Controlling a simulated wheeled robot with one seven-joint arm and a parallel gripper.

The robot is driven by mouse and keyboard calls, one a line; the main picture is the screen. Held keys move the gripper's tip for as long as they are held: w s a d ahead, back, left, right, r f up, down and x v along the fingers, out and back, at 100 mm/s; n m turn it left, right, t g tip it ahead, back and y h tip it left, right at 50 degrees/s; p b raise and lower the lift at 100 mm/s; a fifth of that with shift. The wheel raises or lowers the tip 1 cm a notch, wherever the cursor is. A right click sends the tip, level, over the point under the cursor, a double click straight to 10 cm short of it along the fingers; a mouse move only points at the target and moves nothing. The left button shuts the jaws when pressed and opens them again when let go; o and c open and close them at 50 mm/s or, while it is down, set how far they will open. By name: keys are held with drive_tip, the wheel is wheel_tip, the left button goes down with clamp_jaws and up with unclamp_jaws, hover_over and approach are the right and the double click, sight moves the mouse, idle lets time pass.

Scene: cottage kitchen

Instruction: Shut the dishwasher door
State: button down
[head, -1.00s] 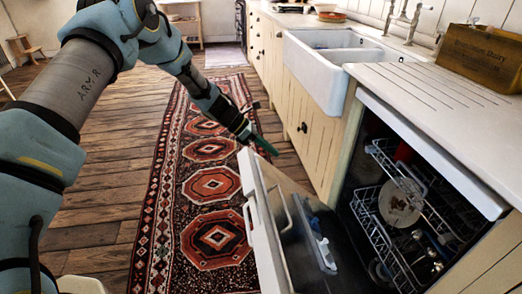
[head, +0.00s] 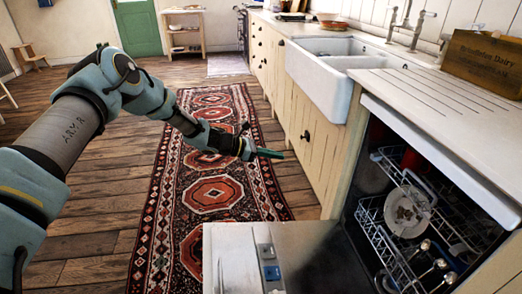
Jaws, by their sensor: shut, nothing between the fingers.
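The dishwasher door (head: 310,255) is hinged down and lies open, close to flat. Its inner face is up, with the detergent dispenser on it, and its near part is cut off by the bottom of the picture. The dishwasher (head: 372,165) stands open under the counter. Its pulled-in racks (head: 410,240) hold a plate, a red item and several utensils. My gripper (head: 272,154) is shut and empty. It shows beyond the door's far edge, in front of the sink cabinet, and looks apart from the door.
The sink cabinet (head: 310,140) with the white sink (head: 318,85) stands beyond the dishwasher. A wooden box (head: 484,62) sits on the counter.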

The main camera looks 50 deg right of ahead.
drive_tip(key=shift+s+d+r+p, duration=0.2)
drive_tip(key=shift+s+d+r, duration=0.3)
drive_tip(key=shift+d, duration=0.2)
drive_tip(key=shift+s+d+r+p, duration=0.15)
drive_tip(key=shift+s+d+r, duration=0.3)
drive_tip(key=shift+d, duration=0.2)
idle(0.7)
